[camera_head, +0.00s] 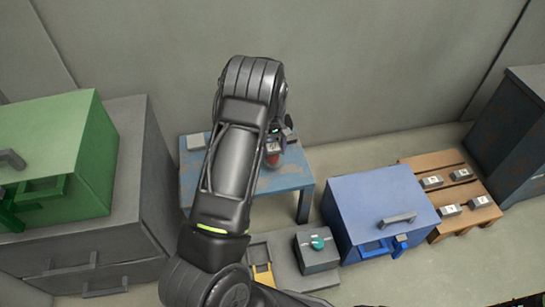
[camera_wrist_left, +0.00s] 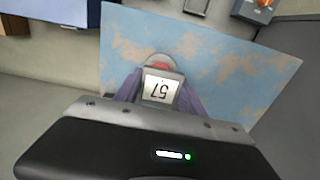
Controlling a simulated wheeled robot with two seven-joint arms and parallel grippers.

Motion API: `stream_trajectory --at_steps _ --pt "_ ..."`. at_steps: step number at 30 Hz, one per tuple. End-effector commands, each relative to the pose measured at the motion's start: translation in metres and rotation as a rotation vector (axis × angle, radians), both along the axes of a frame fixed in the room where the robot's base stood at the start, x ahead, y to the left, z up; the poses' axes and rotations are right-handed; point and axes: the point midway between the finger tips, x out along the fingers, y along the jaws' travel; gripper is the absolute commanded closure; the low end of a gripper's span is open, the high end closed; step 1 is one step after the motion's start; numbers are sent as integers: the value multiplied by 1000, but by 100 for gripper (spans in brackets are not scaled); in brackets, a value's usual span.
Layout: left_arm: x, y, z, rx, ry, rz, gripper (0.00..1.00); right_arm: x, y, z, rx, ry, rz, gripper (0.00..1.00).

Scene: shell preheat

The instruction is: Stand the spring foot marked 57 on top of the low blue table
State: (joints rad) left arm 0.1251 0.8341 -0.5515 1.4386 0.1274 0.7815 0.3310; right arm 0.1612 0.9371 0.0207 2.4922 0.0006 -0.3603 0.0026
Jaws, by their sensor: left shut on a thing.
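The low blue table (camera_head: 296,176) has a worn blue top and stands by the back wall; its top also fills the left wrist view (camera_wrist_left: 240,78). My left gripper (camera_head: 272,142) is over the table, reached by the arm from the left. It is shut on the spring foot marked 57 (camera_wrist_left: 160,92), whose numbered face points at the wrist camera. A red part shows just beyond that face, with a pale round part beyond it. Whether the foot touches the tabletop cannot be told. My arm hides part of the table in the head view.
A small grey block (camera_head: 195,141) sits on the table's back left corner. A green cabinet (camera_head: 60,150) stands left, a blue box with a handle (camera_head: 375,205) right. A wooden pallet (camera_head: 462,190) holds several numbered pieces. A grey unit with a teal knob (camera_head: 317,252) stands in front.

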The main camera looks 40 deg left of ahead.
Motion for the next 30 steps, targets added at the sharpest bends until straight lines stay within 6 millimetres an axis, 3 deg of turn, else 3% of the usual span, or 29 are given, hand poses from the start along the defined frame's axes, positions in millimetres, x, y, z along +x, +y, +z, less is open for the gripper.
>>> stream_trajectory --at_steps 5,13,25,26,30 --pt "0 0 -3 0 0 0 100 0 0 -1 0 0 0 16" --pt "0 0 -36 0 0 -1 100 3 -2 -11 -4 -5 -6 16" --pt "0 0 -41 -1 -1 0 100 3 -3 -13 -5 -5 -7 16" --pt "0 0 -40 -1 1 0 51 3 -3 -13 -5 -5 -7 16" --pt "0 0 -40 -1 1 0 40 3 -3 -12 -5 -5 -7 16"
